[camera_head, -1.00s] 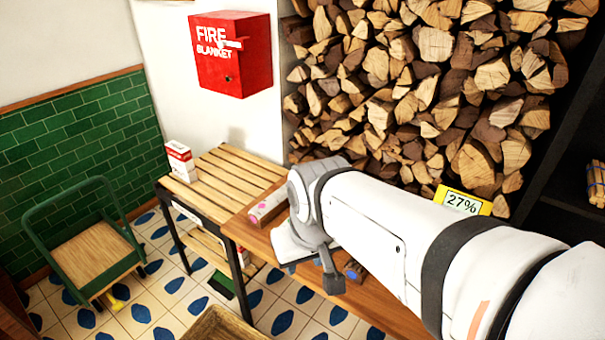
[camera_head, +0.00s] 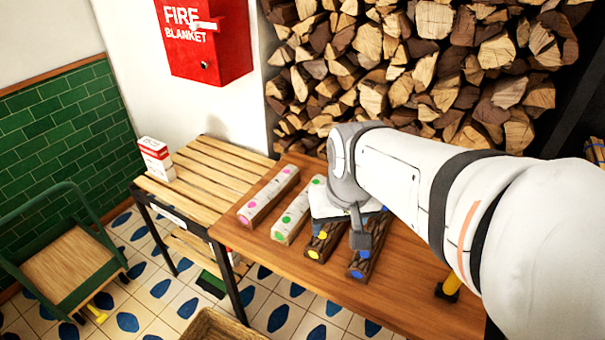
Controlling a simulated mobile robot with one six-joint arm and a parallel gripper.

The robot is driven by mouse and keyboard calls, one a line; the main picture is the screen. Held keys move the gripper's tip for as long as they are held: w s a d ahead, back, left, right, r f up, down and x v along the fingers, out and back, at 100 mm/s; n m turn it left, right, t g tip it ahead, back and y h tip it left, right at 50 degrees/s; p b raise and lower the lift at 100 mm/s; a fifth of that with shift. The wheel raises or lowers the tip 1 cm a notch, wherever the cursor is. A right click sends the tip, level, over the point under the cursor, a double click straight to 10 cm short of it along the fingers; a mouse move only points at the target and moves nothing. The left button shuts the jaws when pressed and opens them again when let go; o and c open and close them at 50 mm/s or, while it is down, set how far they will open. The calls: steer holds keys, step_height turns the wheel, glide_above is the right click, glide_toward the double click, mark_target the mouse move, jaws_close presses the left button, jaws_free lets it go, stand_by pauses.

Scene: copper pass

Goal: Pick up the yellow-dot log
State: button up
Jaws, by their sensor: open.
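The yellow-dot log (camera_head: 325,242) has dark bark and lies on the wooden table, its yellow-marked end toward the front. Its rear part is hidden under my gripper. My gripper (camera_head: 338,228) is over this log, between the green-dot and blue-dot logs; its jaws are mostly hidden by the wrist. I cannot tell whether the fingers touch the log. A pale green-dot log (camera_head: 289,220) lies to its left, and a pale pink-dot log (camera_head: 267,196) further left. A dark blue-dot log (camera_head: 364,262) lies to its right, partly covered by my wrist.
A slatted table (camera_head: 215,170) with a red-white box (camera_head: 156,159) adjoins on the left. Stacked firewood (camera_head: 420,70) stands behind. A green cart (camera_head: 70,265) and a basket (camera_head: 215,325) are on the floor side.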

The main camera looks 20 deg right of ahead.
steer(key=o, duration=0.5)
steer(key=w+d+f+m+b, duration=0.2)
steer(key=w+f+b, duration=0.1)
steer(key=w+f, duration=0.1)
steer(key=w+d+f+m+h+b, duration=0.1)
steer(key=w+d+f+m+b, duration=0.1)
steer(key=w+f, duration=0.3)
steer(key=shift+w+f+b, duration=0.2)
steer(key=shift+w+b, duration=0.45)
steer(key=shift+w, duration=0.35)
steer(key=w+d+f+m+b, duration=0.1)
steer(key=w+f, duration=0.2)
steer(key=w+d+f+m+b, duration=0.1)
steer(key=w+f+b, duration=0.1)
steer(key=w+f, duration=0.1)
steer(key=w+d+f+m+h+b, duration=0.1)
steer(key=w+d+f+b, duration=0.1)
steer(key=w+f, duration=0.1)
steer(key=shift+w+f+m+g, duration=0.25)
steer(key=shift+f+m+g, duration=0.05)
steer(key=shift+f+m, duration=0.15)
steer(key=shift+w+x, duration=0.1)
steer(key=shift+x, duration=1.85)
steer(key=shift+w+x, duration=0.15)
steer(key=shift+x, duration=1.85)
steer(key=shift+d+f+b, duration=0.1)
steer(key=shift+b, duration=0.55)
steer(key=shift+c, duration=0.3)
